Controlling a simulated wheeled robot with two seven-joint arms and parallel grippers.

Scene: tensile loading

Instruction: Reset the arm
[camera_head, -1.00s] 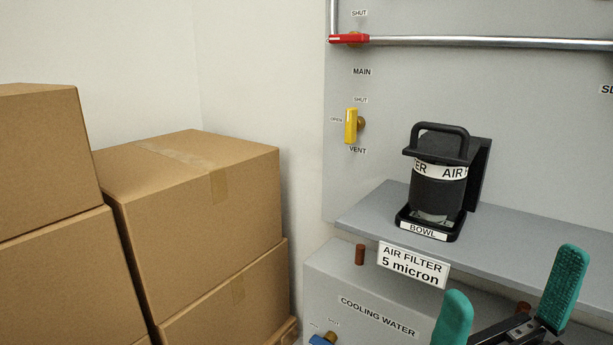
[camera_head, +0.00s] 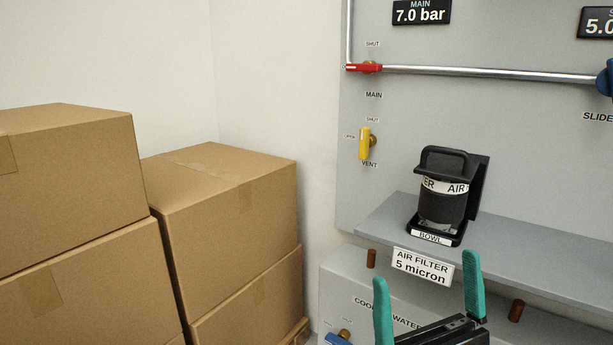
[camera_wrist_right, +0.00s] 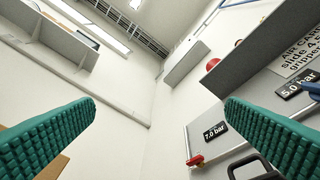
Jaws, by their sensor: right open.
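My right gripper (camera_head: 428,298) has teal fingers and shows at the lower right of the head view. It is open, with nothing between its fingers, in front of the shelf and the "AIR FILTER 5 micron" label (camera_head: 423,266). In the right wrist view its two fingers (camera_wrist_right: 160,130) stand wide apart, with the wall and panel beyond them. My left gripper is in neither view. The black air filter (camera_head: 443,195) with its handle stands on the grey shelf, clear of the gripper.
The grey panel (camera_head: 480,120) carries a red MAIN valve handle (camera_head: 364,68) and a yellow VENT handle (camera_head: 364,144). A blue valve handle (camera_head: 338,339) sits low by the cooling water label. Stacked cardboard boxes (camera_head: 235,220) fill the left. The grey shelf (camera_head: 540,265) juts out.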

